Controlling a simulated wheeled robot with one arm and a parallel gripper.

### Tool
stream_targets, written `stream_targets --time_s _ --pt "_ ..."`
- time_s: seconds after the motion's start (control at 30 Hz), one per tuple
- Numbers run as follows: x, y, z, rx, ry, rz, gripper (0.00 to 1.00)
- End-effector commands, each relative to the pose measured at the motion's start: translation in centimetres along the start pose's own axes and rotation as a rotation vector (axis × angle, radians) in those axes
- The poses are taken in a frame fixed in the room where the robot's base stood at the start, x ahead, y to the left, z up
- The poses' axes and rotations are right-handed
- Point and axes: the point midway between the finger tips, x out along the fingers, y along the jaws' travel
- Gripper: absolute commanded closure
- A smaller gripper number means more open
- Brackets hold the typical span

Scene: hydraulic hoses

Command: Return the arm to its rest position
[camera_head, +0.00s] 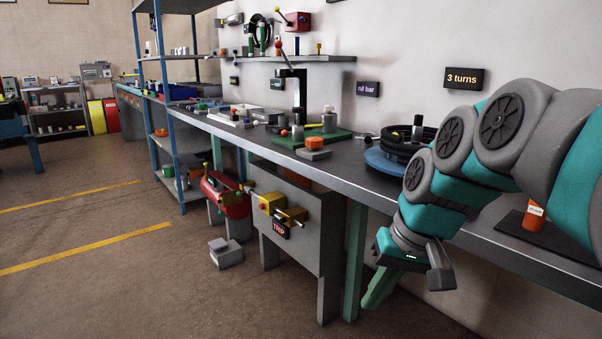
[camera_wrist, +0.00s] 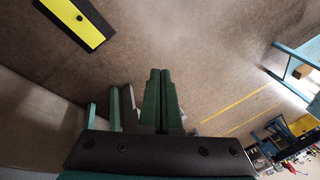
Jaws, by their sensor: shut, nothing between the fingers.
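My arm, grey and teal, reaches in from the right edge of the head view and bends down over the front edge of the workbench (camera_head: 372,190). My gripper (camera_head: 372,300) hangs beyond that edge, beside a green bench leg, and points down. In the wrist view my gripper (camera_wrist: 160,73) shows two dark green fingers side by side, shut and empty, with the brown floor behind them. Nothing is seen touching the fingers.
A blue disc (camera_head: 385,162) with coiled black hose lies on the bench beside my arm. An orange object (camera_head: 534,216) stands on a dark mat behind it. A grey cabinet (camera_head: 297,228) with yellow valves stands below the bench. Open floor (camera_head: 150,280) lies left.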

Motion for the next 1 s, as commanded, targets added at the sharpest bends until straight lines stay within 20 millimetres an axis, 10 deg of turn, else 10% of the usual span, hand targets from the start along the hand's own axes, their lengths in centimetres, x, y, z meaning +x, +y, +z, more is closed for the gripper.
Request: stream_targets --time_s 0.5,1.0 --pt "10.0 5.9 20.5 0.030 -0.280 0.258 1.00" --pt "10.7 6.8 22.8 0.036 -0.307 0.285 1.00"
